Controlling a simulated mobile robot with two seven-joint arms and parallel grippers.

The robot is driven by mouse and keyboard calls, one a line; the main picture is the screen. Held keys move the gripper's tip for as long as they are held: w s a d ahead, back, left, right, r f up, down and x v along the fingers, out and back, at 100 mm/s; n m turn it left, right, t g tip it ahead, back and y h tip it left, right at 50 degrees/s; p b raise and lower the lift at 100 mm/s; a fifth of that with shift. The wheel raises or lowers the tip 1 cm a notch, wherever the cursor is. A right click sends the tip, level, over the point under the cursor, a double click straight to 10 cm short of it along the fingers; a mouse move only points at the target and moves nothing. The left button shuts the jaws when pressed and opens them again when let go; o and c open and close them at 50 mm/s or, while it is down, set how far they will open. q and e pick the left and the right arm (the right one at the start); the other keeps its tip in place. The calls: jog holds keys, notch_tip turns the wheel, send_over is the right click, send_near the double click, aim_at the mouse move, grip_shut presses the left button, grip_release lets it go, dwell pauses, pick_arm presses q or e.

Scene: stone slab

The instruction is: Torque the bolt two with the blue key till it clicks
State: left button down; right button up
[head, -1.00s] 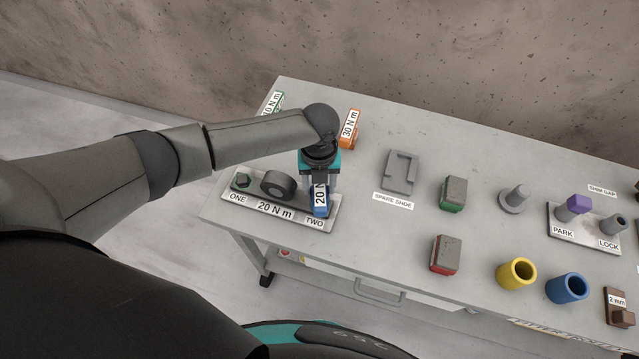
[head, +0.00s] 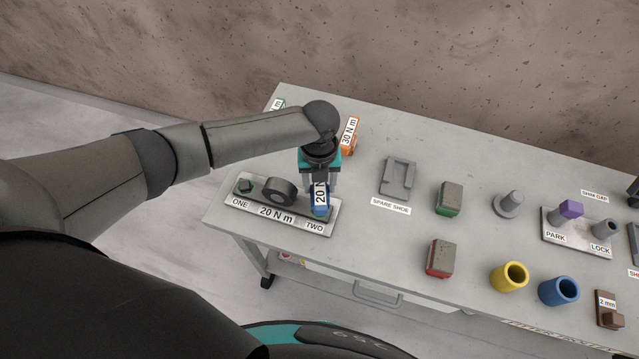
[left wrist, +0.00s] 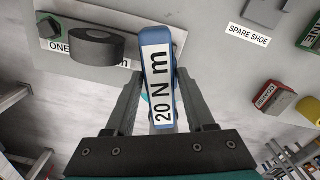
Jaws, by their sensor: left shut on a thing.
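The blue key (head: 319,211), labelled 20 N m, stands at the TWO end of the metal plate (head: 297,221) marked ONE, 20 N m and TWO. My left gripper (head: 320,190) is shut on it from above. In the left wrist view the blue key (left wrist: 154,36) sits between the two fingers, its label facing the camera. Bolt two is hidden beneath the key, so I cannot see how they are seated. My right gripper is not in view.
An orange 30 N m key (head: 349,148) is behind the gripper. The spare shoe (head: 397,178), green block (head: 449,198) and red block (head: 440,259) lie to the right. Bare tabletop surrounds the plate.

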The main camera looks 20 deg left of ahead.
pick_arm(q)
jog(key=shift+r, duration=1.9)
